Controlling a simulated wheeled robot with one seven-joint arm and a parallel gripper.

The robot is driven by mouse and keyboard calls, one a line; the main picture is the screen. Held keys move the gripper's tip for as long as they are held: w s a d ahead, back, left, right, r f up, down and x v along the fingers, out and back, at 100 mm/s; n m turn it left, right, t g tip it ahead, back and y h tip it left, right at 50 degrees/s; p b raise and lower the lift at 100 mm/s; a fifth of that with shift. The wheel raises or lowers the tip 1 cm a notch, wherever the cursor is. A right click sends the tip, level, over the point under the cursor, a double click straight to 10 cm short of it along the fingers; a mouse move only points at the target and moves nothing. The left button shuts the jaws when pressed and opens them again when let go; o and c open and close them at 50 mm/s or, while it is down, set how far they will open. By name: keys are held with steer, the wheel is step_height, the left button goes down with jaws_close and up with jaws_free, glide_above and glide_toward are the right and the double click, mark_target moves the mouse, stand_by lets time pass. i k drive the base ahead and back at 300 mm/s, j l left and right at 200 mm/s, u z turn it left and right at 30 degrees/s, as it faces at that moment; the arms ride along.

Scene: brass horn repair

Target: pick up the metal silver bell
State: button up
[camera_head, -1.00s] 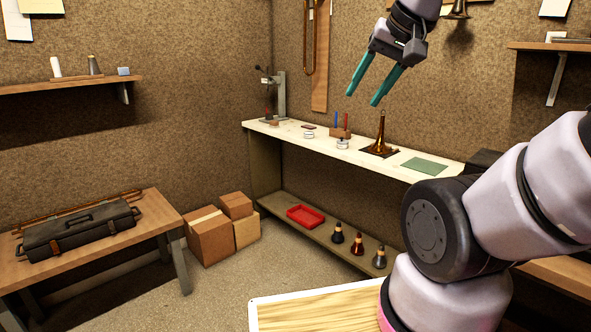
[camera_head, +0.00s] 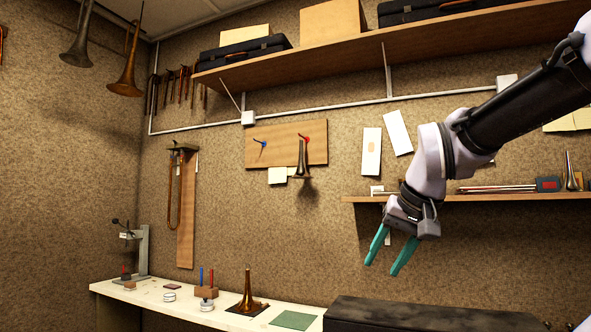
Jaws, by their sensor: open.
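Several horn bells are in view, and I cannot tell for certain which is the silver one. A greyish, dull metal bell (camera_head: 82,38) hangs at the upper left next to a brass-coloured bell (camera_head: 128,75). Another dark metal bell (camera_head: 302,158) is mounted flare down on the wall board. A brass bell (camera_head: 247,296) stands flare down on the bench. My gripper (camera_head: 382,267) is open and empty, its teal fingers pointing down in mid-air. In the picture it appears right of the wall-board bell and apart from every bell.
The pale bench (camera_head: 110,289) holds a green mat (camera_head: 293,320), a block with red and blue tools (camera_head: 206,291) and a small press (camera_head: 142,250). A wall shelf (camera_head: 480,197) is behind my arm. A dark case (camera_head: 430,314) is at the lower right.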

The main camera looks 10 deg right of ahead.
mark_target(301, 172)
steer(key=i+j, duration=0.15)
steer(key=j, duration=0.2)
steer(key=i+j+z, duration=0.15)
steer(key=j, duration=0.15)
steer(key=i+j, duration=0.15)
steer(key=j, duration=0.2)
steer(key=i+j+z, duration=0.1)
steer(key=j, duration=0.25)
